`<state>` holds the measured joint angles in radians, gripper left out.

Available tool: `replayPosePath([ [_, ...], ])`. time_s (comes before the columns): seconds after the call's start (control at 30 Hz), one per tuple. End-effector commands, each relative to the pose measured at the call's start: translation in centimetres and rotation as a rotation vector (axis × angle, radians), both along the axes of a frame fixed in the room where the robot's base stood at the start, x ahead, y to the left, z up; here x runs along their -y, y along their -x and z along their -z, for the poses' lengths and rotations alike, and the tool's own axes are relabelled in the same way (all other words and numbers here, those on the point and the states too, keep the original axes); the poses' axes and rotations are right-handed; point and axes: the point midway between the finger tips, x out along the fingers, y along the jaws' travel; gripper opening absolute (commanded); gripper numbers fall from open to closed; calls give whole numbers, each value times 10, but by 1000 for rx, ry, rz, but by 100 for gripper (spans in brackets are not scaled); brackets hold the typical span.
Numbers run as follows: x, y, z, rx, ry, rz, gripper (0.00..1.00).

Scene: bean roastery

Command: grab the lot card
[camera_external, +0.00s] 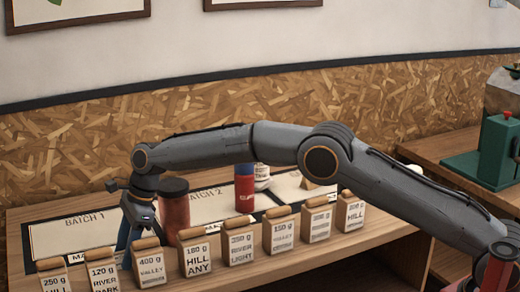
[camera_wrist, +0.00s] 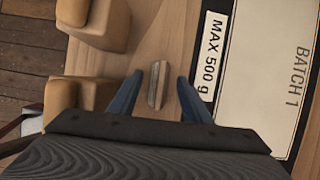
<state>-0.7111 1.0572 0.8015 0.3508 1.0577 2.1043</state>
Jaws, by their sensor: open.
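In the wrist view a small, narrow wooden piece with a pale grey face (camera_wrist: 157,85) lies on the wooden counter; it appears to be the lot card in its holder, and no writing on it can be read. My gripper (camera_wrist: 160,76) is open, with one blue finger on each side of it and visible gaps between. In the external view my gripper (camera_external: 127,232) points down at the front edge of the Batch 1 mat (camera_external: 50,232), behind the row of bags. The small piece cannot be made out there.
Several labelled paper bags (camera_external: 197,253) stand along the counter's front edge, close to my gripper. A dark red cylinder (camera_external: 175,208) stands just right of it. A blue-and-red cylinder (camera_external: 244,188) stands by the Batch 2 mat (camera_external: 207,204). The Batch 1 mat looks clear.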

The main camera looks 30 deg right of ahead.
Motion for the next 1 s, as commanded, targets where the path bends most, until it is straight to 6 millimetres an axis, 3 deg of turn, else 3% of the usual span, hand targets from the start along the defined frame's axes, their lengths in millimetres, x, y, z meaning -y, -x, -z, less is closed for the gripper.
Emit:
replayPosePath([
  [0.27,-2,0,4,0,0,0,44],
  [0.53,-2,0,4,0,0,0,2],
  [0.87,-2,0,3,1,0,0,1],
  [1.0,-2,-1,-9,3,-2,0,1],
])
